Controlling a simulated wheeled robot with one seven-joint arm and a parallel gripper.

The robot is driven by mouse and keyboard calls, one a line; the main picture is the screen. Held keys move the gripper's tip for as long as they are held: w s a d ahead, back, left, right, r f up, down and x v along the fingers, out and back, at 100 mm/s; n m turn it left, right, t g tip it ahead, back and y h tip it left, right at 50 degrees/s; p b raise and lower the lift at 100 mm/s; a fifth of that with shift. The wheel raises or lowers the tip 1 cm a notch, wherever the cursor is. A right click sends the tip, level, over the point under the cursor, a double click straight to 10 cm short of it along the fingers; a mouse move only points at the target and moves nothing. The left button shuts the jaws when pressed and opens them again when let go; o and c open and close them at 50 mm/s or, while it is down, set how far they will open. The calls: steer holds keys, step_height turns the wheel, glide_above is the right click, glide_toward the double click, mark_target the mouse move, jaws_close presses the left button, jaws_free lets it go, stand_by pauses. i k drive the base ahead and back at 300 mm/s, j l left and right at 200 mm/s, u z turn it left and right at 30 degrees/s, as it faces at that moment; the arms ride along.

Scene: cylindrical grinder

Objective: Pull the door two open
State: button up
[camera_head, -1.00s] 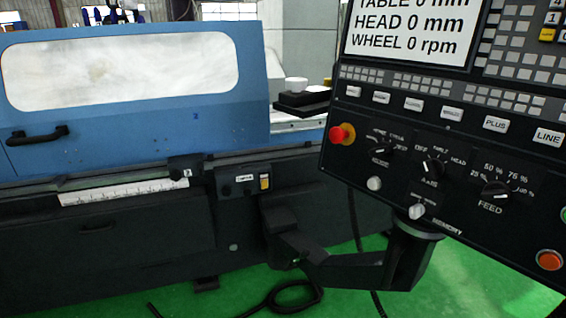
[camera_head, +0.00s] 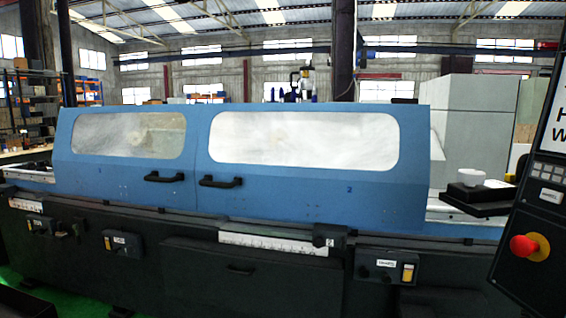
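Door two (camera_head: 302,175) is the right blue sliding panel on the grinder, with a wide pale window and a small "2" near its lower right. Its black handle (camera_head: 221,182) is at its lower left. The left blue door (camera_head: 118,172) is marked "1", and its black handle (camera_head: 164,178) is close beside the other handle. The two doors meet at a seam between the handles, so door two appears shut. My gripper is not in view.
A control panel (camera_head: 525,215) with a red emergency knob stands at the right edge. A dark block with a white cup-like part (camera_head: 471,177) sits right of door two. Small switch boxes (camera_head: 387,266) project from the dark machine base. Shelves (camera_head: 50,95) stand behind at left.

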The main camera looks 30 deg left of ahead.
mark_target(391, 190)
steer(key=u, duration=0.25)
steer(key=i+j+u, duration=0.45)
steer(key=u, duration=0.25)
steer(key=i, duration=0.05)
